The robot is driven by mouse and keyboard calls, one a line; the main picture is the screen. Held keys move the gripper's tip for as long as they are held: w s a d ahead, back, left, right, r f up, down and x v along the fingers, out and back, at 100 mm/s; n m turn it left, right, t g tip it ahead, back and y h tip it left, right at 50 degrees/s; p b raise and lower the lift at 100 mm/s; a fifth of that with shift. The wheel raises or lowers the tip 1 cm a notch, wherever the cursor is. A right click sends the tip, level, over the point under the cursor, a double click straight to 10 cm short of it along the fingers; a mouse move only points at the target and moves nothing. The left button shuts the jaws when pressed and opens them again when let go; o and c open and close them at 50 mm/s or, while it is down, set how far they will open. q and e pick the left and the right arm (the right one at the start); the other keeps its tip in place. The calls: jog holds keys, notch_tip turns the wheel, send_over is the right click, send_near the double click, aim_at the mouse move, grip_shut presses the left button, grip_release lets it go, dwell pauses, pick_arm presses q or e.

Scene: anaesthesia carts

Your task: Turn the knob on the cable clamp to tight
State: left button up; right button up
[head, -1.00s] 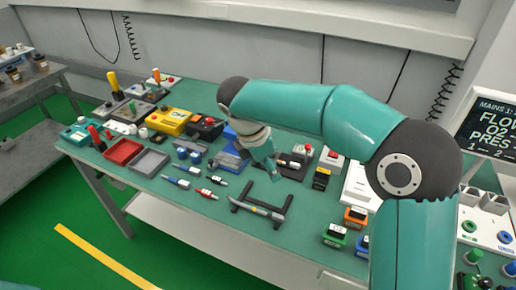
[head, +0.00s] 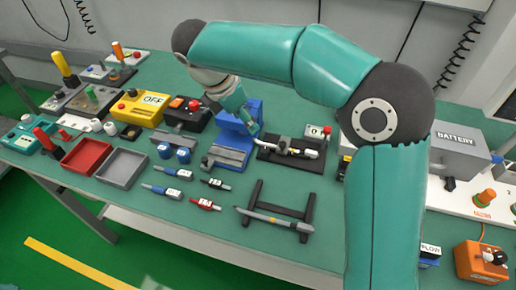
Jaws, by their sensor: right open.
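What looks like the cable clamp is a black plate (head: 270,154) with a pale cable-like piece (head: 300,151) lying across it. Whether the fingertips touch anything is too small to tell. My left gripper is out of view.
A red tray (head: 86,157) and a grey tray (head: 122,168) lie to the left. A black rack (head: 283,211) with a pen-like tool is in front. A yellow box marked OFF (head: 138,110) stands behind. A grey BATTERY box (head: 466,150) is at right. My right arm covers the middle right.

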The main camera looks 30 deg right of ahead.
aim_at(265, 150)
jog(key=x, duration=1.7)
jog(key=shift+w+f+b, duration=0.15)
jog(key=shift+f+b, duration=0.15)
grip_shut()
